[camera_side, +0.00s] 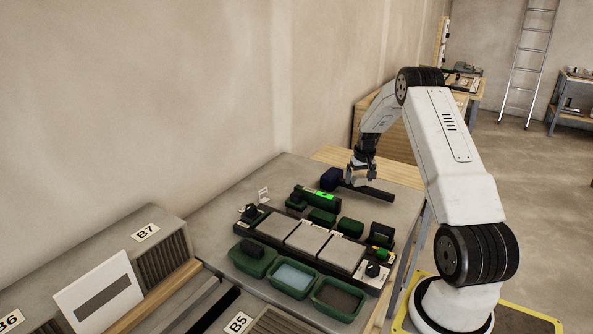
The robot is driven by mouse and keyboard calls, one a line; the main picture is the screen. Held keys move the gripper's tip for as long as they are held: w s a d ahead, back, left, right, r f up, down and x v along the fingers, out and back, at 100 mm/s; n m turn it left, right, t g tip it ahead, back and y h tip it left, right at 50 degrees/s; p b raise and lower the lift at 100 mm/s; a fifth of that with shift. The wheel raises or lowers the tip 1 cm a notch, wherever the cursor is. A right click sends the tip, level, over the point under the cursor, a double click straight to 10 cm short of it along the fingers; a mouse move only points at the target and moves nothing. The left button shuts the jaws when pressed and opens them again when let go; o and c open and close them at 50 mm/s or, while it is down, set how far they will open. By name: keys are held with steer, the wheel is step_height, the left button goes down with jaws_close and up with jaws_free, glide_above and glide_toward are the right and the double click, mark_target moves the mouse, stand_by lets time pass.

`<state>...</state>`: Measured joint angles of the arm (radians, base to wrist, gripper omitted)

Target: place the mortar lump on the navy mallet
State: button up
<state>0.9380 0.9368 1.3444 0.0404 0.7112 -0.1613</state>
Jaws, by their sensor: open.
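The navy mallet (331,178) lies toward the back of the work table, its dark handle stretching to the right. My gripper (358,181) is open, pointing down over the handle, just right of the navy head. I cannot tell whether it touches the handle. I cannot make out a separate mortar lump; a green tub (316,299) at the front right holds a flat brown-grey fill that may be mortar.
A dark rack with pale grey tiles (307,237) crosses the table's middle. Green tubs stand in front, one with water (293,277). Green blocks and a green level (321,197) lie behind the tiles. A white panel (98,290) stands at the left.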

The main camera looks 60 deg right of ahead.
step_height(320, 180, up, 12)
steer(key=s+a, duration=0.1)
steer(key=shift+s+a, duration=0.15)
stand_by(0.6)
stand_by(0.5)
steer(key=w+a+n, duration=0.2)
steer(key=w+a, duration=0.1)
steer(key=a, duration=1)
steer(key=w+a+n, duration=0.3)
steer(key=a, duration=0.9)
steer(key=s+a+f+n, duration=0.1)
steer(key=s+a, duration=0.2)
steer(key=a, duration=0.3)
steer(key=s+a+f+n+t, duration=0.1)
steer(key=s+a, duration=0.3)
steer(key=a, duration=0.3)
steer(key=s+a+f+n+y, duration=0.1)
steer(key=s+a+n, duration=0.1)
steer(key=s+a, duration=0.2)
steer(key=a, duration=0.3)
steer(key=shift+f, duration=0.25)
